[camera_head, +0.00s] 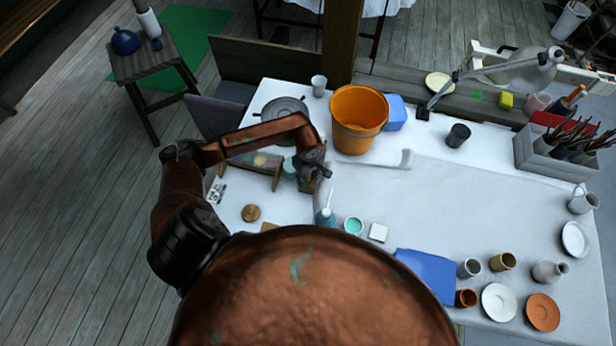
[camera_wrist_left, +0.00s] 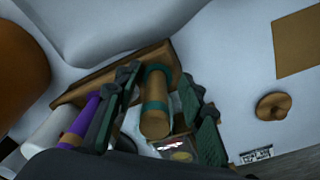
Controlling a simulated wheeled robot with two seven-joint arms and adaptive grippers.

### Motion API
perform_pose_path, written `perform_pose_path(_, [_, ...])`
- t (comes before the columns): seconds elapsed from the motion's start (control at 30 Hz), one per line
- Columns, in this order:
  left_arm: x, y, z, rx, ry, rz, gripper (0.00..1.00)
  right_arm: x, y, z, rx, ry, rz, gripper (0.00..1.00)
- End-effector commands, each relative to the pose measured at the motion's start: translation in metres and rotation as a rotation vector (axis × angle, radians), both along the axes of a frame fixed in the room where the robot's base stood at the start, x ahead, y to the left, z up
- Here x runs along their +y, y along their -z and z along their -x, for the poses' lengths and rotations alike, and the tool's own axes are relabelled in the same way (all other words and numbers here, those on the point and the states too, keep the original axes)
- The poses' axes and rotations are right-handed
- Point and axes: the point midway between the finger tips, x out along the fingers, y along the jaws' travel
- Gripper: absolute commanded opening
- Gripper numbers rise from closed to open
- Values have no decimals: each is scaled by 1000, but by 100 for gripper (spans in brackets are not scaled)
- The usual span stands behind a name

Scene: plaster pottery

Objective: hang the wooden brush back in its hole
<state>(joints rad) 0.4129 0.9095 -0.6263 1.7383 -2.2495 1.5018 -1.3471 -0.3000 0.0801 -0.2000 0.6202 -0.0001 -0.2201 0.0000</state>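In the left wrist view, a thick round wooden handle with a teal band (camera_wrist_left: 156,105), which looks like the wooden brush, stands between the two fingers of my left gripper (camera_wrist_left: 160,88). The fingers are dark with green pads, spread to either side of the handle, and appear slightly apart from it. The handle stands at a wooden rack (camera_wrist_left: 135,60); its lower end and the hole are hidden. In the head view, my left gripper (camera_head: 316,170) is over the rack area and mostly covers it. My right gripper is not in view.
A purple handle (camera_wrist_left: 82,120) stands beside the left finger. An orange bucket (camera_head: 358,118) stands just right of the gripper.

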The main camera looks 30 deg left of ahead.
Motion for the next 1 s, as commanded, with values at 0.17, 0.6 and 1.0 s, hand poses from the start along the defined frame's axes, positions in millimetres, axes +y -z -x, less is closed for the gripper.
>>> perform_pose_path(0.17, [0,-6,0,-2,1,1,37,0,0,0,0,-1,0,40])
perform_pose_path(0.6, [-3,-88,4,-5,2,-1,37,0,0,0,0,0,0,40])
perform_pose_path(1.0, [-5,-120,8,1,0,0,37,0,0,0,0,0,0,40])
